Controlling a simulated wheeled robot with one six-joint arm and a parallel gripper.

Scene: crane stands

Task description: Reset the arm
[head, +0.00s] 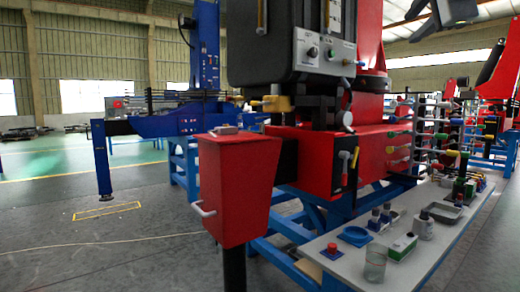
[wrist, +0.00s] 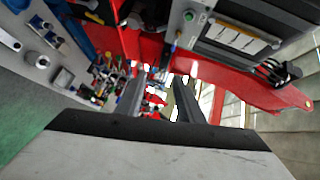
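My gripper (wrist: 160,78) shows in the wrist view as two dark fingers standing apart, with nothing between them. The wide pale and black block below them is my own wrist. The wrist view is tilted and looks past the fingers at red machine parts and small items farther off. In the head view, a dark shape at the top right edge may be part of my arm, but I cannot tell. No finger is clear there.
A red box (head: 238,190) on a post stands close in front. A red crane stand with a black control box (head: 290,45) is behind it. A grey bench (head: 400,255) at the right holds bottles and a beaker (head: 375,262). A blue crane stand (head: 165,122) is left. Open floor (head: 60,235) lies front left.

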